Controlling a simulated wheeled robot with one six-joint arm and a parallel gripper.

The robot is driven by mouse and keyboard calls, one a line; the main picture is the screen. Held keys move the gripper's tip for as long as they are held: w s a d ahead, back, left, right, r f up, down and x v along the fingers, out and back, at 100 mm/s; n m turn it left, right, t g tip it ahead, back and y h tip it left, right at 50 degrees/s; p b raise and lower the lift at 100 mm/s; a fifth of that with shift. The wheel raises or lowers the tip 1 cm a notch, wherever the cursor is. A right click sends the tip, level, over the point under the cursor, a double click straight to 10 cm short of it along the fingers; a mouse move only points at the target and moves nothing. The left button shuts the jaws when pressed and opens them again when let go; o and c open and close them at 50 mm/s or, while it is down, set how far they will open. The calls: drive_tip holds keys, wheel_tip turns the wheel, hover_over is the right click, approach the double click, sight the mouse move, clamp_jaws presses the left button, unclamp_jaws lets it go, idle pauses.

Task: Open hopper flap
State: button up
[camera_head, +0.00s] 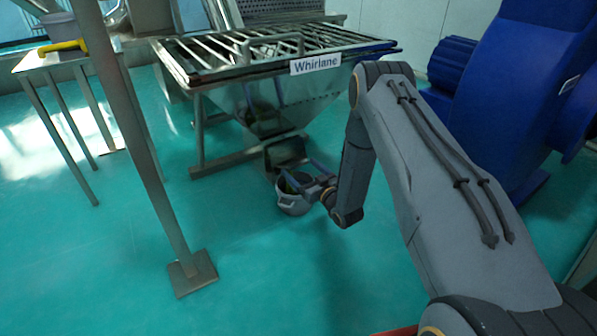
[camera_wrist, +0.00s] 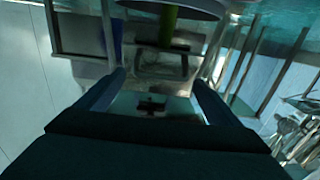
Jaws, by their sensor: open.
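The metal hopper (camera_head: 265,105) stands in the upper middle of the head view, with a barred grate on top and a "Whirlane" label. Its outlet with the flap (camera_head: 285,153) is at the bottom, in shadow; I cannot tell the flap's exact position. My gripper (camera_head: 306,184) is just below and right of the outlet, over the pot. In the wrist view my gripper (camera_wrist: 160,88) is open, its two fingers apart with nothing seen held. A looped metal handle (camera_wrist: 180,66) on a plate lies just beyond the fingertips; contact is unclear.
A grey pot (camera_head: 294,206) stands on the green floor under the outlet; its rim also shows in the wrist view (camera_wrist: 205,6). A metal post (camera_head: 135,130) is at left, a table (camera_head: 45,62) behind it, and a blue machine (camera_head: 515,85) at right.

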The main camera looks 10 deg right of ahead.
drive_tip(key=shift+b+x, duration=0.3)
drive_tip(key=shift+x, duration=0.6)
drive_tip(key=c, duration=1.2)
drive_tip(key=shift+r, duration=0.15)
